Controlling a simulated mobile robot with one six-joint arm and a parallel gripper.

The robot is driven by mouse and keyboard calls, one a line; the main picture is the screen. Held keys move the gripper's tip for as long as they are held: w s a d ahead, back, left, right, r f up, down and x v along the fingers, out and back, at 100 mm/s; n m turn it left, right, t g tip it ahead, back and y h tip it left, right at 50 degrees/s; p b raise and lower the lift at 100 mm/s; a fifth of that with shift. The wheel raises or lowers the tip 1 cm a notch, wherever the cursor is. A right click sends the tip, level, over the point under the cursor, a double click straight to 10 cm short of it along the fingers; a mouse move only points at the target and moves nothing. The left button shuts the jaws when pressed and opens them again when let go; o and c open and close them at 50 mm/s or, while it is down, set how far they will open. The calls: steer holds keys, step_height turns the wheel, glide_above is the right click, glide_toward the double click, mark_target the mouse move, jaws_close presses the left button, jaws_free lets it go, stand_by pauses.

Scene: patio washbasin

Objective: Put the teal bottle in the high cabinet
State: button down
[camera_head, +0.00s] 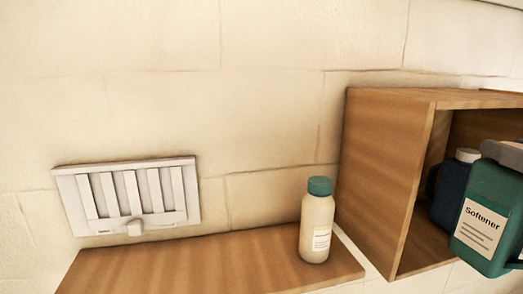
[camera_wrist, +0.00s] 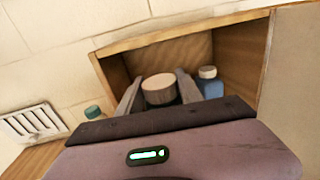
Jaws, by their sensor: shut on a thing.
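The teal bottle (camera_head: 482,218), with a white "Softener" label, is at the right edge of the head view, partly cut off and slightly tilted. My gripper (camera_wrist: 158,92) is shut on it; in the wrist view its round pale cap (camera_wrist: 158,88) shows between the two grey fingers. A grey finger (camera_head: 506,153) also shows at the bottle's top in the head view. The wooden cabinet (camera_head: 385,170) is open at the front. The bottle is at this opening; I cannot tell how far inside it is. The bottle's base looks clear of the cabinet floor, though contact is uncertain.
A dark blue bottle with a white cap (camera_head: 448,190) stands inside the cabinet, left of the teal bottle in the head view. A cream bottle with a teal cap (camera_head: 318,225) stands on the wooden shelf (camera_head: 200,268) outside. A white vent (camera_head: 130,197) is on the wall.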

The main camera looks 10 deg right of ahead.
mark_target(470, 187)
steer(key=w+a+p, duration=0.2)
steer(key=w+p, duration=0.2)
steer(key=w, duration=1.2)
step_height(470, 187, down, 7)
steer(key=shift+s, duration=0.1)
steer(key=shift+f+b, duration=0.2)
steer(key=shift+b, duration=0.1)
steer(key=c, duration=0.8)
jaws_free()
steer(key=shift+o, duration=0.2)
steer(key=s+b, duration=0.2)
steer(key=s, duration=1)
steer(key=shift+a+r, duration=0.1)
steer(key=shift+r, duration=0.05)
